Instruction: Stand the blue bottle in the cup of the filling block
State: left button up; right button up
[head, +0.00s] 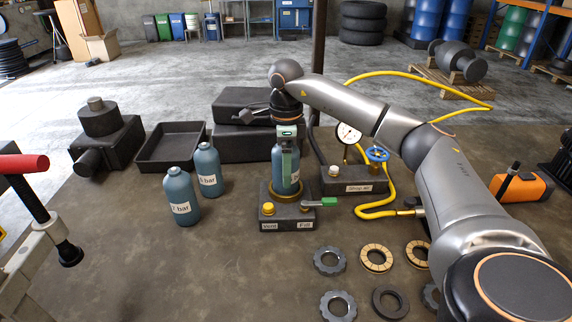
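A blue bottle (277,172) stands upright at the brass-ringed cup (269,196) of the dark filling block (288,215). I cannot tell whether its base rests on the cup floor. The block carries a yellow knob, a green lever and the labels "Vent" and "Fill". My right gripper (287,168) points down over the bottle, with a finger across its front; it looks shut on the bottle. The bottle's neck and the far finger are hidden. Two more blue bottles, a nearer one (180,196) and a farther one (208,168), stand to the left. My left gripper is not in view.
A "Shop air" block (352,180) with gauge, blue valve and yellow hose stands right of the filling block. Several rings (338,305) lie in front. A black tray (172,146) and dark cases (250,147) stand behind.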

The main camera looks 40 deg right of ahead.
jog(key=shift+o, duration=0.7)
notch_tip(320, 180, up, 7)
notch_tip(320, 180, up, 4)
jog(key=shift+r+p, duration=0.2)
jog(key=shift+p, duration=0.3)
jog(key=shift+r, duration=0.45)
dwell(0.6)
